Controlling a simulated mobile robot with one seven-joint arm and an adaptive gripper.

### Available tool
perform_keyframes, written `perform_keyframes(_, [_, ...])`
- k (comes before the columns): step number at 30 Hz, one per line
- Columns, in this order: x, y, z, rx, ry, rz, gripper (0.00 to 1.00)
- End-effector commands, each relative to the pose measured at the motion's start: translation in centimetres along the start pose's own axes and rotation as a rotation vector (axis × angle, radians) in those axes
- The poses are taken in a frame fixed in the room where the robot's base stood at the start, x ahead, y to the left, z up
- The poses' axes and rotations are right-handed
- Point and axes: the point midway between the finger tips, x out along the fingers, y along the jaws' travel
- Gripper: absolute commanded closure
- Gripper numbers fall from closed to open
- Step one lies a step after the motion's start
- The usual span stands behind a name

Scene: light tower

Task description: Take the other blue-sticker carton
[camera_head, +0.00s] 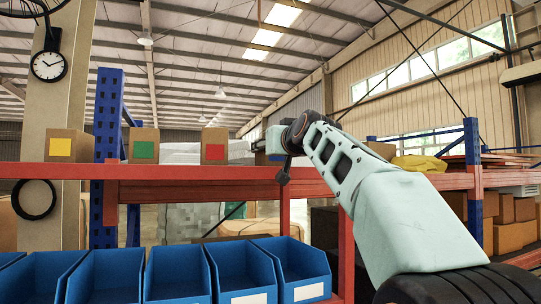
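My arm reaches from the lower right up to this place. The fingers of my gripper are not clearly visible there, and I cannot tell whether they touch or hold anything.
Cartons with a yellow sticker (60,147), a green sticker (144,150) and a red sticker (213,151) stand in a row on the red shelf (200,172). Several blue bins (178,275) sit below. A blue upright (105,140) rises at the left.

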Motion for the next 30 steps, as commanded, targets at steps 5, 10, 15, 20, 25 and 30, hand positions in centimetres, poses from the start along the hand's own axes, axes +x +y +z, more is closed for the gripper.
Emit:
perform_keyframes(5, [0.0,0.0,0.0,0.0,0.0,0.0,0.74])
perform_keyframes(10, [-0.1,0.0,-0.1,0.0,0.002,0.0,0.85])
perform_keyframes(15, [-0.1,0.0,-0.1,0.0,0.002,0.0,0.85])
perform_keyframes(20, [0.0,0.0,-0.7,-0.001,0.002,0.0,0.85])
perform_keyframes(25, [0.0,0.0,-2.7,-0.001,0.004,0.0,0.85])
perform_keyframes(30, [-2.3,-0.4,-6.1,-0.002,0.008,0.0,0.85])
